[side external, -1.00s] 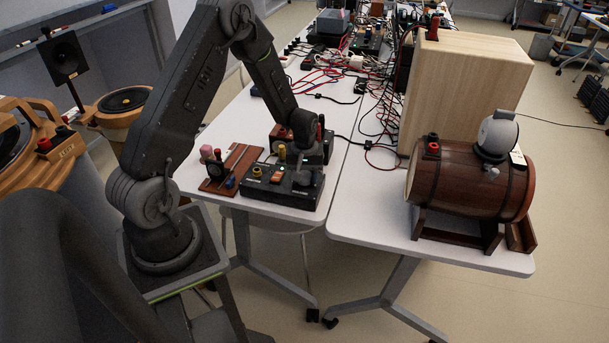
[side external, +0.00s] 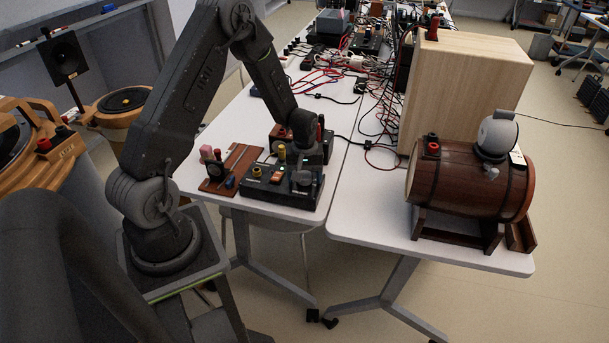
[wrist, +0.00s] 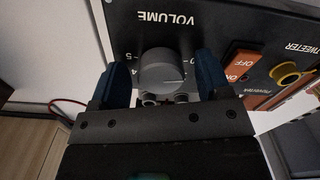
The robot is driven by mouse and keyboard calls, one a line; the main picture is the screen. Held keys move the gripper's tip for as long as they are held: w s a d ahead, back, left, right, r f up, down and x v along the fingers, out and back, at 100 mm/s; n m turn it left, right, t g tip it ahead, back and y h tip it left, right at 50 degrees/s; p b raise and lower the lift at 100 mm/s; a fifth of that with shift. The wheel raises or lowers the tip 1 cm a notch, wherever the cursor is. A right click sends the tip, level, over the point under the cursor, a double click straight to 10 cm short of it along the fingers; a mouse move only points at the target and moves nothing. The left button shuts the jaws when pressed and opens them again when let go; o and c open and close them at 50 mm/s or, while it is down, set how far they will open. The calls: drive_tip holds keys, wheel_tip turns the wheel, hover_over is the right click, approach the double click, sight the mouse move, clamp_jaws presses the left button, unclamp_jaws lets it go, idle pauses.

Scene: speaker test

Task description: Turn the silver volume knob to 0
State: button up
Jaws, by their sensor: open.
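The silver volume knob (wrist: 165,70) sits on a dark control panel (wrist: 220,25) below the word VOLUME, which reads upside down in the wrist view. It also shows small in the side view (side external: 302,179). My gripper (wrist: 161,64) is open, with one blue finger on each side of the knob. A narrow gap shows beside the knob; I cannot tell whether either finger touches it. Some scale numbers show around the knob, but its pointer mark cannot be made out. The black control box (side external: 285,195) stands on the white table (side external: 215,139).
An orange switch marked OFF (wrist: 247,62) and a yellow socket (wrist: 287,73) are right of the knob in the wrist view. In the side view, a wooden board (side external: 231,168) lies left of the box. A barrel (side external: 465,183) stands on the right table. Cables crowd the back.

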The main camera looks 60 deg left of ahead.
sight(305, 175)
wheel_tip(305, 175, up, 14)
idle(0.5)
drive_tip(key=s+d+r+m+t, duration=0.3)
drive_tip(key=s+d+r+m, duration=0.2)
drive_tip(key=d+r, duration=0.55)
drive_tip(key=s+d+r+m+t, duration=0.1)
drive_tip(key=s+d+r+m, duration=0.2)
drive_tip(key=s, duration=0.3)
drive_tip(key=s+d+r+m+t, duration=0.1)
drive_tip(key=s+d+r+m, duration=0.1)
drive_tip(key=s+d+m, duration=0.2)
drive_tip(key=shift+s+d+r+t, duration=0.35)
drive_tip(key=shift+s+d, duration=0.45)
drive_tip(key=shift+s, duration=0.4)
